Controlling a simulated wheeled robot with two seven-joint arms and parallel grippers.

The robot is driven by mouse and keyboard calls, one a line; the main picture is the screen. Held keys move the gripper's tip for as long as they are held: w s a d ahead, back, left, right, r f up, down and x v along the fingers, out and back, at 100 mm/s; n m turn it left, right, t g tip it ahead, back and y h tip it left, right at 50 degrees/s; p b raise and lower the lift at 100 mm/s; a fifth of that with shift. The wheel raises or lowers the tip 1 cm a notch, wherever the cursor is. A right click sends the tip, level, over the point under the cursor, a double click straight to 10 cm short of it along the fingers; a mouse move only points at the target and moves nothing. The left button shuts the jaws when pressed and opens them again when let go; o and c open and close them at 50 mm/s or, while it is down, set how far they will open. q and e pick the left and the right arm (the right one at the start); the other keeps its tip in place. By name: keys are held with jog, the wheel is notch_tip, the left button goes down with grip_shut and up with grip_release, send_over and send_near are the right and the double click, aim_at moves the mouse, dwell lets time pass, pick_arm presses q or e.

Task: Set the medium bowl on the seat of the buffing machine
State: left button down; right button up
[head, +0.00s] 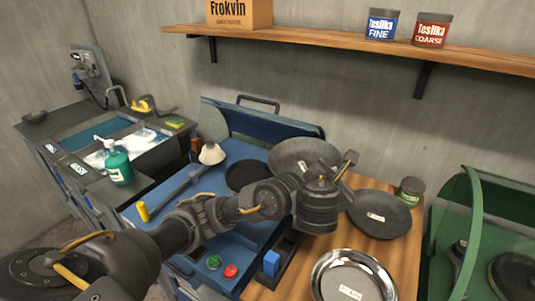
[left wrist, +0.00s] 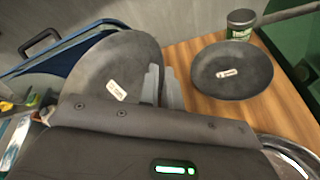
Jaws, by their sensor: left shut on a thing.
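A grey bowl (head: 300,153) with a white label is raised above the right edge of a blue machine. My left gripper (head: 335,172) is shut on its right rim, and the bowl is tilted. In the left wrist view the same bowl (left wrist: 112,70) shows its inside, with the fingers (left wrist: 162,88) at its rim. I cannot read its label. The blue machine (head: 185,211), apparently the buffing machine, has its lid up, a round dark seat (head: 247,175) and an arm with a pale cone (head: 211,153). My right gripper is out of view.
A second grey bowl (head: 380,213) and a shiny metal bowl (head: 353,276) sit on the wooden table (head: 410,262), beside a green tin (head: 411,187). An open green machine (head: 475,215) stands right. A sink (head: 127,148) and soap bottle (head: 118,166) are left.

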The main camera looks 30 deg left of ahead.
aim_at(299, 165)
pick_arm(q)
jog(key=shift+n+g+y, duration=0.3)
jog(key=shift+n+y, duration=0.3)
jog(key=w+a+f, duration=0.1)
jog(key=a, duration=0.2)
jog(key=w+a+f, duration=0.1)
jog(key=a, duration=0.3)
jog(key=w+a+f, duration=0.1)
jog(key=a, duration=0.2)
jog(key=shift+a+f, duration=0.25)
jog(key=shift+a, duration=0.15)
jog(key=w+a+f, duration=0.1)
jog(key=w+a, duration=0.1)
jog(key=a, duration=1.1)
jog(key=shift+m+h, duration=0.7)
jog(key=shift+m, duration=0.1)
jog(key=f+b, duration=0.6)
jog(key=d+f+b, duration=0.1)
jog(key=f+b, duration=0.2)
jog(key=shift+f, duration=0.2)
jog(key=shift+f+b, duration=0.35)
jog(key=shift+b, duration=0.05)
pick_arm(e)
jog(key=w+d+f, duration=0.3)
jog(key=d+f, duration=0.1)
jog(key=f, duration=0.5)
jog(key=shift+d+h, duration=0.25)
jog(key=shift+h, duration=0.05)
